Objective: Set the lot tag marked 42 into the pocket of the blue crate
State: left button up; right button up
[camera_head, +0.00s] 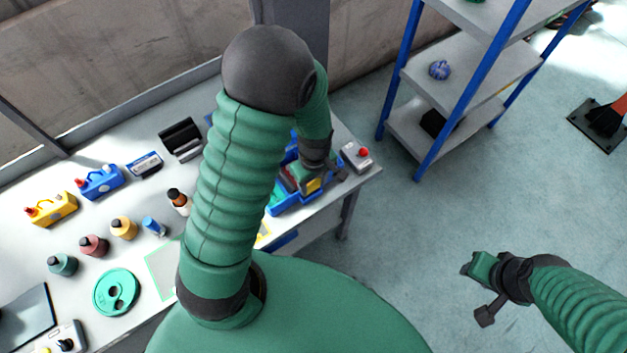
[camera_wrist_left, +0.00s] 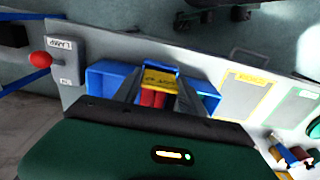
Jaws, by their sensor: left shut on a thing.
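The blue crate (camera_head: 277,208) stands at the right end of the bench; its blue walls also show in the left wrist view (camera_wrist_left: 108,77). My left gripper (camera_head: 311,183) is over the crate, pointing down. In the left wrist view its fingers (camera_wrist_left: 158,92) are shut on a yellow tag (camera_wrist_left: 160,79) with dark print too small to read. Red blocks (camera_wrist_left: 152,98) show just below the tag, between the fingers. I cannot tell whether the tag touches the pocket. My right gripper (camera_head: 478,290) hangs empty over the floor, far from the bench; its jaw opening is unclear.
A grey box with a red button (camera_head: 357,156) stands right beside the crate at the bench corner. Bottles, a green spool (camera_head: 116,292) and yellow and blue cases (camera_head: 100,182) fill the left bench. A blue-post shelf (camera_head: 440,125) stands beyond. My left arm hides the middle bench.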

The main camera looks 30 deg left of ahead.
pick_arm(q)
jog(key=shift+a+f+b, duration=0.25)
jog(key=shift+f+b, duration=0.1)
jog(key=shift+f, duration=0.3)
jog(key=shift+a+f+b, duration=0.2)
jog(key=shift+f+b, duration=0.1)
jog(key=shift+f, duration=0.3)
jog(key=shift+r, duration=0.1)
jog(key=shift+d, duration=0.2)
jog(key=shift+f, duration=0.2)
jog(key=shift+a+f, duration=0.1)
jog(key=shift+f, duration=0.25)
jog(key=o, duration=1.4)
